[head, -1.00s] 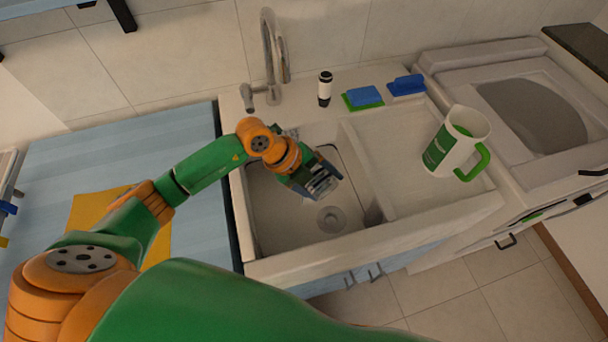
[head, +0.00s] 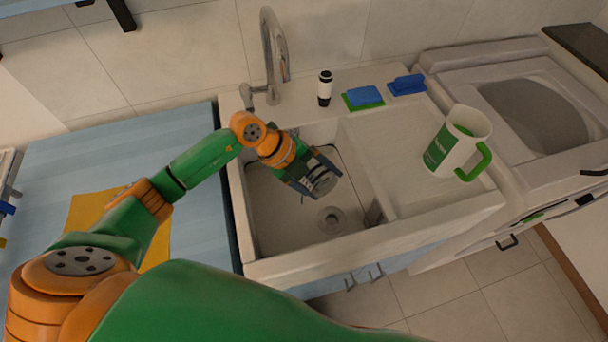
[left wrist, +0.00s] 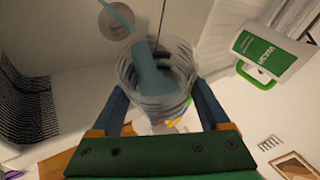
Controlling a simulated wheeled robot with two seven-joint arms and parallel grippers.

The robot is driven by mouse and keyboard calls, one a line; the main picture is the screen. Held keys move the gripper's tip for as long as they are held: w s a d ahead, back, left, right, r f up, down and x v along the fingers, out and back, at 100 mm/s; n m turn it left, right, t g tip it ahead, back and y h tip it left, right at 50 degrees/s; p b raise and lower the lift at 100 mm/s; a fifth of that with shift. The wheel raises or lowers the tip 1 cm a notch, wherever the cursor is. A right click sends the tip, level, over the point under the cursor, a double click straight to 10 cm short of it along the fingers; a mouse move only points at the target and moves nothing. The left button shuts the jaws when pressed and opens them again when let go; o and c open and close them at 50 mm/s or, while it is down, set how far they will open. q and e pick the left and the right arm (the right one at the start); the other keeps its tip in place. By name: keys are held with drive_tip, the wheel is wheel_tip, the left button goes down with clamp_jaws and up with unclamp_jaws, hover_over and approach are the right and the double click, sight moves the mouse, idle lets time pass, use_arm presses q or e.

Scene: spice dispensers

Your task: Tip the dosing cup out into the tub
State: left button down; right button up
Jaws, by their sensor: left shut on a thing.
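My left gripper (head: 318,182) is shut around a clear, ribbed dosing cup (head: 324,184) and holds it tilted above the left basin of the white tub (head: 275,222). In the left wrist view the cup (left wrist: 155,82) sits between the two blue fingers, with its open end turned away from my palm towards the drain. A blue patch shows in or through the cup, and a pale blue streak crosses the drain; I cannot tell for sure whether this is liquid. My right gripper is not in view.
A white jug (head: 456,145) with a green handle stands on the tub's right shelf. A tap (head: 270,55), a black-and-white bottle (head: 325,88), a blue-green sponge (head: 362,97) and a blue brush (head: 407,85) line the back ledge. The drain (head: 331,219) is below the cup.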

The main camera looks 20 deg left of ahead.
use_arm(q)
drive_tip(key=shift+w+a+r+g+h+b, duration=0.15)
drive_tip(key=shift+r+g+h+b, duration=0.2)
drive_tip(key=shift+h, duration=0.25)
idle(0.6)
